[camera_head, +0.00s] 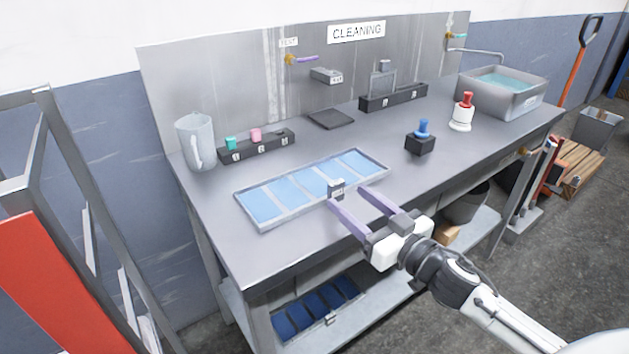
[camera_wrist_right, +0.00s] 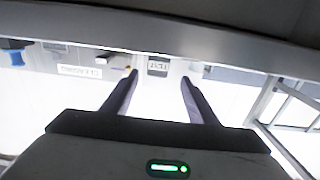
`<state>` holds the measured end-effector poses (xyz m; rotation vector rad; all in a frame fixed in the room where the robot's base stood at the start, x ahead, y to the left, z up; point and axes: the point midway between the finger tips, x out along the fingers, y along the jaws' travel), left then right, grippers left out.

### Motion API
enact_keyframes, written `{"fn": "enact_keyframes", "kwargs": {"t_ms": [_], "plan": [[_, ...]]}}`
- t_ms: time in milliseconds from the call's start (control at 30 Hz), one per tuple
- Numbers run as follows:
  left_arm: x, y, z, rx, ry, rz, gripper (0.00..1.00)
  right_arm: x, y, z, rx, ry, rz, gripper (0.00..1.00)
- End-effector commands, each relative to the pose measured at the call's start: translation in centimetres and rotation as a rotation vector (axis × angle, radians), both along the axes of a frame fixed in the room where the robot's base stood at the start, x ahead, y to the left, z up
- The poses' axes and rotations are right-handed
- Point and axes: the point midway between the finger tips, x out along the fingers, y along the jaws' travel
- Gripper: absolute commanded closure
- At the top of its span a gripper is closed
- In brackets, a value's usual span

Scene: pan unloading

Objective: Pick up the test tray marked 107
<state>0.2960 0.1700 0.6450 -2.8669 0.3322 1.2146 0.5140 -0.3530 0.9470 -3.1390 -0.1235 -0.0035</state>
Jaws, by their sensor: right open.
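A shallow grey tray (camera_head: 264,229) with several light blue panels lies on the bench top. A small tag (camera_head: 336,188) stands at its front edge; its number is too small to read. My right gripper (camera_head: 348,197) is open and empty, with its purple fingertips just in front of the tag. In the right wrist view, a tag (camera_wrist_right: 158,67) shows between the open fingertips (camera_wrist_right: 159,77); its marking is not clearly legible. A second tray (camera_head: 330,320) with darker blue panels and a tag lies on the lower shelf. My left gripper is not in view.
A clear jug (camera_head: 195,141) and a black rack (camera_head: 257,147) stand behind the tray. A blue-topped black block (camera_head: 420,143), a red-topped white bottle (camera_head: 462,112) and a water-filled sink (camera_head: 500,92) are to the right. The bench is clear between the tray and the block.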

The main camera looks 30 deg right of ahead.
Motion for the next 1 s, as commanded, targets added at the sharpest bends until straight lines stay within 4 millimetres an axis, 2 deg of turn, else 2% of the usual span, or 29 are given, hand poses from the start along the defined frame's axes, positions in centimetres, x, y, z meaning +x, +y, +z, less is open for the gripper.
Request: {"fn": "enact_keyframes", "kwargs": {"t_ms": [167, 333, 633, 967, 1000], "plan": [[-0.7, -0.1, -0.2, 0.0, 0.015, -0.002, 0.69, 1.8, 0.1, 0.1, -0.001, -0.001, 0.0, 0.47], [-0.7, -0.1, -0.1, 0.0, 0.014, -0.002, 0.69, 2.9, 0.1, 0.0, -0.002, 0.0, 0.0, 0.47], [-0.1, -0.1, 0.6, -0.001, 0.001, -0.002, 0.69, 6.7, 0.0, -0.2, 0.0, -0.001, 0.0, 0.47], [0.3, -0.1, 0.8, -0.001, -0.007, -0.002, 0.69, 7.2, 0.1, -0.3, 0.0, 0.001, 0.0, 0.47], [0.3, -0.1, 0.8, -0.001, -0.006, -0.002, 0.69, 7.2, 0.1, -0.3, 0.0, 0.001, 0.0, 0.54]]}}
